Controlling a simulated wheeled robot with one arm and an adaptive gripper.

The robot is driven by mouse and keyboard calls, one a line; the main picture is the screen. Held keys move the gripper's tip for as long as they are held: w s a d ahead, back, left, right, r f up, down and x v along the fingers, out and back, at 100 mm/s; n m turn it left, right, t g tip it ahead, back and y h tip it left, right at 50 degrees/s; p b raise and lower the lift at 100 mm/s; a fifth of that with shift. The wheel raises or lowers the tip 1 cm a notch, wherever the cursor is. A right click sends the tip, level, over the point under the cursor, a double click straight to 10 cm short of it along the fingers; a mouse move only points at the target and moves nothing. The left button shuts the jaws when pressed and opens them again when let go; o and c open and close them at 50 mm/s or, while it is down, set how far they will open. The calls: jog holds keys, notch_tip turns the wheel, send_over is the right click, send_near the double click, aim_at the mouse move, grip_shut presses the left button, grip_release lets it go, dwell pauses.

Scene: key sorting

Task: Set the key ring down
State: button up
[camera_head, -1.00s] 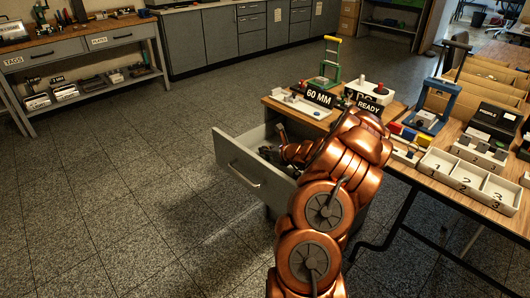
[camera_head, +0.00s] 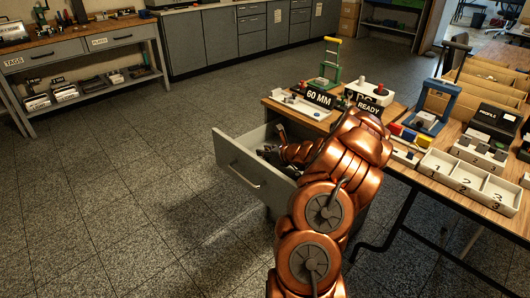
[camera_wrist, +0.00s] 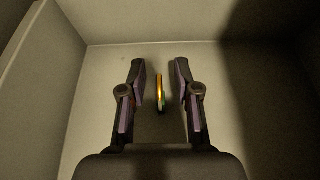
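The key ring (camera_wrist: 159,93) shows in the wrist view as a thin, upright yellow, orange and green shape. It is between the two fingers of my gripper (camera_wrist: 160,68), with a clear gap on each side. My gripper is open and touches nothing that I can see. In the head view, my gripper (camera_head: 267,150) is inside the pulled-out grey drawer (camera_head: 245,172). The key ring cannot be made out there. I cannot tell whether it rests on the drawer floor.
The drawer walls (camera_wrist: 38,75) stand close around my gripper. Above it is the wooden workbench (camera_head: 402,170) with a 60 MM sign (camera_head: 319,97), a READY sign (camera_head: 369,107) and a white numbered tray (camera_head: 468,183). The floor to the left is clear.

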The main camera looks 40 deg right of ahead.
jog(key=p+v, duration=0.1)
jog(key=v, duration=1.1)
jog(key=shift+p, duration=0.4)
